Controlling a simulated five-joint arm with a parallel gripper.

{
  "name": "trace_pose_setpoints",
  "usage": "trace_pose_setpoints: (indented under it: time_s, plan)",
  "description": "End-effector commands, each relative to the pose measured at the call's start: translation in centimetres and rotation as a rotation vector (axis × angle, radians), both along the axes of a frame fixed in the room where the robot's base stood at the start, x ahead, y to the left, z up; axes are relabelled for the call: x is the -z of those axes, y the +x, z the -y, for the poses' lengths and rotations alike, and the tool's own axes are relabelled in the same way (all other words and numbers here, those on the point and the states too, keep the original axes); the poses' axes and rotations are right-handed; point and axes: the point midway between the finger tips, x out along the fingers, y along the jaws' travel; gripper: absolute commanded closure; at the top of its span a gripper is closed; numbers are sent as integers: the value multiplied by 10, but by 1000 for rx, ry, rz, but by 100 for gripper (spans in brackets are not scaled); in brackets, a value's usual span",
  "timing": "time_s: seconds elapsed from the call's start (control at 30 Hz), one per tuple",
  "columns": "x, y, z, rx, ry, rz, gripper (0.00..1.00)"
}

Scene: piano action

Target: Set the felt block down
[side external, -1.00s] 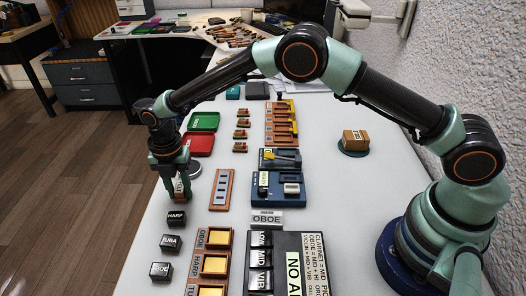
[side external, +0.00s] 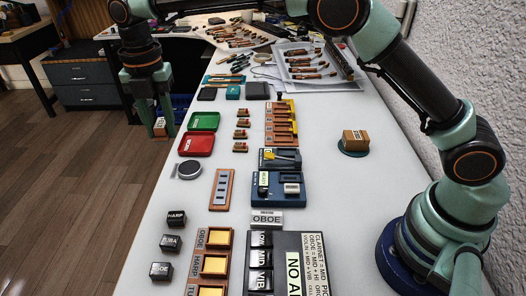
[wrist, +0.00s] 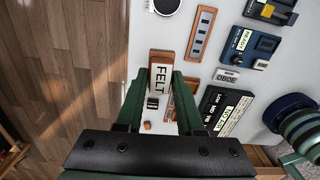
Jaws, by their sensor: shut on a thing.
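The felt block (wrist: 160,80) is a small brown block with a white label reading FELT. In the wrist view it sits between the two fingers of my gripper (wrist: 158,82). My gripper (side external: 158,132) is shut on it. In the side view the block (side external: 160,127) shows partly between the fingers, high up near the left edge of the white table (side external: 340,220). My gripper looks raised above the table, with nothing under the block touching it that I can see.
A round dark disc (side external: 189,170), a red tray (side external: 196,144) and a green tray (side external: 204,121) lie near the left edge. Black labelled blocks (side external: 176,218) stand at the front left. A brown box (side external: 354,138) sits on a round green base, with bare table around it.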

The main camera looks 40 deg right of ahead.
Motion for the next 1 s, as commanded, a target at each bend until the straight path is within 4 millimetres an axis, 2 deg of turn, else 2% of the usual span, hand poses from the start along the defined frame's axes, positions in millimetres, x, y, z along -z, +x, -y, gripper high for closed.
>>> trace_pose_setpoints:
  time_s: [0.13,0.27,0.37,0.5,0.63,0.83,1.0]
  plan:
    - [-11,4,7,12,1,1,100]
    - [-14,18,37,57,1,1,100]
    - [-14,33,77,116,1,1,100]
    - [-14,52,144,210,1,1,100]
    - [-14,61,208,296,1,1,100]
    - [-14,60,308,430,0,1,100]
    - [-15,46,390,543,0,2,100]
